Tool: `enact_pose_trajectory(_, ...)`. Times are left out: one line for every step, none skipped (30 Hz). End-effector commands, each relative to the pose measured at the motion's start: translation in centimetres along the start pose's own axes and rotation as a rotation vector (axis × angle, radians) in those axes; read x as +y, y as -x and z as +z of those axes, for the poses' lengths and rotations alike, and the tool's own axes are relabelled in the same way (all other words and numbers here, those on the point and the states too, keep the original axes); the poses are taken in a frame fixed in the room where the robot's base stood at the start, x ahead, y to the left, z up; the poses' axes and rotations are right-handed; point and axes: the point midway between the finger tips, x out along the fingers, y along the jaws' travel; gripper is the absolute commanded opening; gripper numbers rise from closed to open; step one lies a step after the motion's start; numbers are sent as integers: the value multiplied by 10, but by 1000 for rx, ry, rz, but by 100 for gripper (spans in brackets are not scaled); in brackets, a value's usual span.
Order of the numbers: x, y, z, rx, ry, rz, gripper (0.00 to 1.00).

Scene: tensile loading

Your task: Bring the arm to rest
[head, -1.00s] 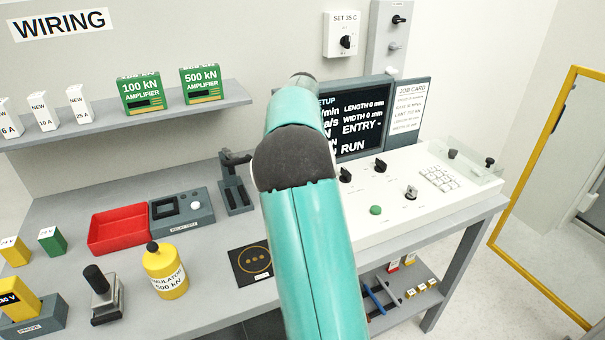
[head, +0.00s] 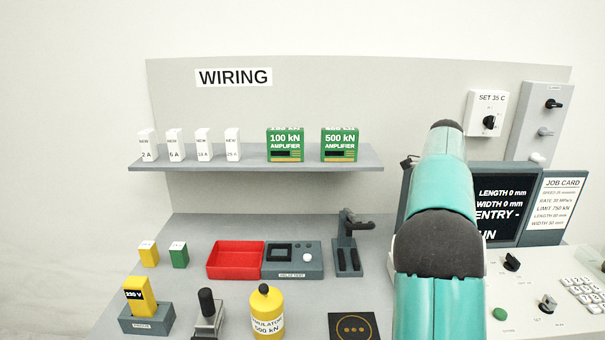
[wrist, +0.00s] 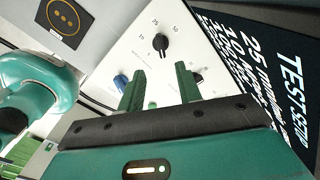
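My arm (head: 440,230) rises through the right part of the head view, teal with dark grey joints. It hides part of the dark screen (head: 496,215) and the white control console (head: 515,275). My gripper is hidden in the head view. In the wrist view my gripper (wrist: 160,86) shows two green fingers standing apart with nothing between them. Beyond them are the white console panel (wrist: 140,50) with a black knob (wrist: 161,41), and the screen (wrist: 265,75) reading TEST SETUP. I cannot tell whether the fingertips touch the panel.
The bench holds a red tray (head: 234,260), a relay test box (head: 292,261), a yellow cylinder (head: 267,313) and a black pad (head: 353,327). A shelf (head: 255,162) above carries two green amplifiers and several white fuse boxes. A job card (head: 556,207) stands beside the screen.

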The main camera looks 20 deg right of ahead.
Motion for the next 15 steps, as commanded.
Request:
enact_pose_trajectory(1, 1, 0, -1, 3, -1, 35)
enact_pose_trajectory(2, 2, 1, -3, 9, -2, 35)
enact_pose_trajectory(5, 4, 2, -8, 25, -6, 35)
enact_pose_trajectory(8, 6, 3, -13, 42, -10, 35)
enact_pose_trajectory(12, 9, 5, -19, 65, -14, 35)
enact_pose_trajectory(19, 13, 8, -30, 105, -20, 35)
enact_pose_trajectory(26, 17, 11, -40, 143, -29, 35)
enact_pose_trajectory(34, 22, 14, -50, 186, -37, 35)
enact_pose_trajectory(45, 27, 19, -62, 251, -49, 35)
enact_pose_trajectory(55, 30, 22, -71, 303, -60, 35)
enact_pose_trajectory(65, 34, 26, -80, 356, -70, 35)
enact_pose_trajectory(79, 38, 32, -92, 432, -86, 35)
enact_pose_trajectory(89, 41, 35, -98, 486, -99, 35)
enact_pose_trajectory(100, 43, 38, -104, 542, -110, 35)
enact_pose_trajectory(114, 46, 44, -110, 617, -128, 35)
